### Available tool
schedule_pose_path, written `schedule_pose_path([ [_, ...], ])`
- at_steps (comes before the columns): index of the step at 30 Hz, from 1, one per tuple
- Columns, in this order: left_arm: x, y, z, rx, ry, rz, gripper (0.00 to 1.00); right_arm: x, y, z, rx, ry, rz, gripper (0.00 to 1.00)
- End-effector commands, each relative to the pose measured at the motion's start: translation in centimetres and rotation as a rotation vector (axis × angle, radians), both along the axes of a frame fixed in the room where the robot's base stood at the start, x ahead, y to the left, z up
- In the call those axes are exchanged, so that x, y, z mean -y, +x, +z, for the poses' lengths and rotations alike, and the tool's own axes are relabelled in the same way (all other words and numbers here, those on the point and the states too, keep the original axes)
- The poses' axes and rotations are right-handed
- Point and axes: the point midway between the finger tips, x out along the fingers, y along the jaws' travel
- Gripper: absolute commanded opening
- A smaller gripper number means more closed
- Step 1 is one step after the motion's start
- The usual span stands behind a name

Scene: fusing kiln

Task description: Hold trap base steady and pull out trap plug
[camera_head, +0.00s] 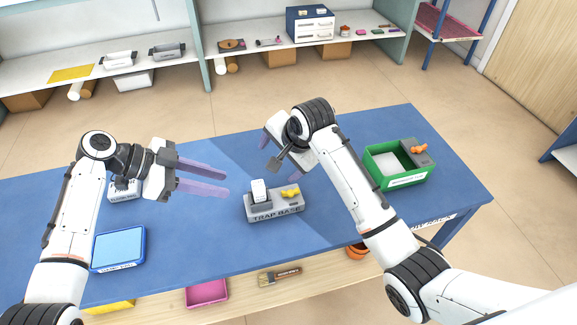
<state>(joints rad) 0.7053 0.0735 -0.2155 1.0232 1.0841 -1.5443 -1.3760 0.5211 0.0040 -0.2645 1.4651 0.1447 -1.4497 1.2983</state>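The grey trap base (275,212), labelled TRAP BASE, sits on the blue table near the middle. A white upright block with a grey foot (258,191) stands on its left part, and a small yellow piece (290,192) is on its right part. I cannot tell for sure which is the plug. My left gripper (226,181) is open and empty, its purple fingers pointing right, left of and apart from the base. My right gripper (279,160) is above and behind the base. Its purple fingers show apart, partly hidden by its own body, with nothing seen between them.
A green-rimmed tray (384,183) with an orange piece (419,148) stands at the table's right. A blue tray (119,250) lies at the front left, and a small white labelled block (124,191) is behind it. A low shelf holds a pink bin (206,293) and brush (280,277).

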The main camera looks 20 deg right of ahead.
Motion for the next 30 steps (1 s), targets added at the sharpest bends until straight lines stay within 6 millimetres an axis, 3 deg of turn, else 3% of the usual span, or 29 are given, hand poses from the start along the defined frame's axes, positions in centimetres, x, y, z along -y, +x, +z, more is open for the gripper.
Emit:
schedule_pose_path([
  [6, 0.0, 0.0, 0.0, 0.0, 0.0, 0.0, 0.31, 0.5, -2.4, 0.4, -0.365, 0.025, -0.351, 0.77],
  [14, 0.0, 0.0, 0.0, 0.0, 0.0, 0.0, 0.31, 0.9, -4.4, 1.1, -0.522, -0.004, -0.539, 0.77],
  [17, 0.0, 0.0, 0.0, 0.0, 0.0, 0.0, 0.31, 1.0, -4.6, 0.3, -0.529, -0.006, -0.547, 0.77],
  [30, 0.0, 0.0, 0.0, 0.0, 0.0, 0.0, 0.31, 1.0, -4.6, -7.0, -0.527, -0.006, -0.545, 0.77],
])
